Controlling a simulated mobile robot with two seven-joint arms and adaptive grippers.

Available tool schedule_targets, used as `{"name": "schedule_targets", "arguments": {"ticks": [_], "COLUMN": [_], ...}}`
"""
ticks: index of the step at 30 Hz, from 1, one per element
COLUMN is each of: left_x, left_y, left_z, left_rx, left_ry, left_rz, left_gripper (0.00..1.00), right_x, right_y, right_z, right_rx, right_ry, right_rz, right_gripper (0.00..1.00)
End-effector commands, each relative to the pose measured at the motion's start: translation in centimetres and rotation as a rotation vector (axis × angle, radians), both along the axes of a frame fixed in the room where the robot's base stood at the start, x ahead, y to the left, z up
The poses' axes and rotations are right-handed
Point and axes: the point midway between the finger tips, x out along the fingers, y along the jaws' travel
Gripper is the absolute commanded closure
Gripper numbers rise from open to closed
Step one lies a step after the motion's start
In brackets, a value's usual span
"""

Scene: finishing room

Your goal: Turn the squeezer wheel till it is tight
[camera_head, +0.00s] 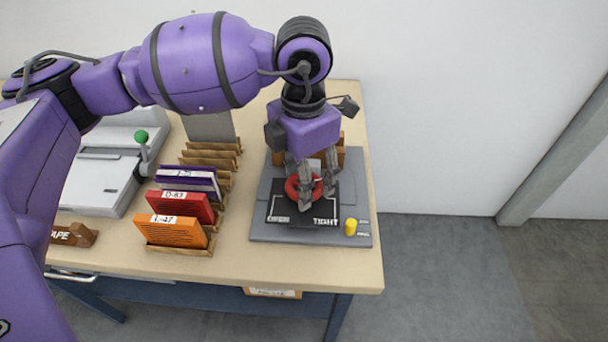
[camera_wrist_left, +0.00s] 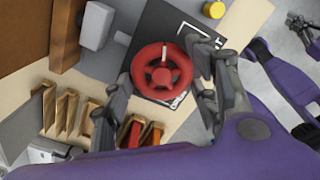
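The red squeezer wheel (camera_head: 292,188) stands above a black plate (camera_head: 322,208) lettered TIGHT on a grey base (camera_head: 265,236). My right gripper (camera_wrist_left: 301,24) shows small at the upper right, fingers apart and empty.
A yellow knob (camera_head: 350,227) stands at the base's front right corner. A grey machine with a green-knobbed lever (camera_head: 141,137) is farther left. The table's right edge is close to the base.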

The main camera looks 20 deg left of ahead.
Motion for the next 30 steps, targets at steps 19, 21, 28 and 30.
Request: {"name": "schedule_targets", "arguments": {"ticks": [19,21,28,30], "left_x": [0.1,0.1,0.1,0.1], "left_y": [0.0,0.1,0.0,0.1], "left_z": [2.2,3.6,8.6,9.8], "left_rx": [-0.001,0.001,0.001,0.001], "left_ry": [-0.004,-0.006,-0.004,-0.004], "left_rz": [0.001,0.002,0.001,0.001], "left_gripper": [0.29,0.29,0.29,0.29], "right_x": [-0.1,-0.1,-0.1,-0.1], "right_y": [-0.1,-0.1,0.0,0.0], "right_z": [-0.1,-0.1,-0.1,-0.1], "right_rx": [-0.001,-0.001,-0.001,-0.001], "right_ry": [0.003,0.003,0.003,0.003], "right_rz": [0.001,0.001,0.001,0.001], "right_gripper": [1.0,1.0,1.0,1.0]}}
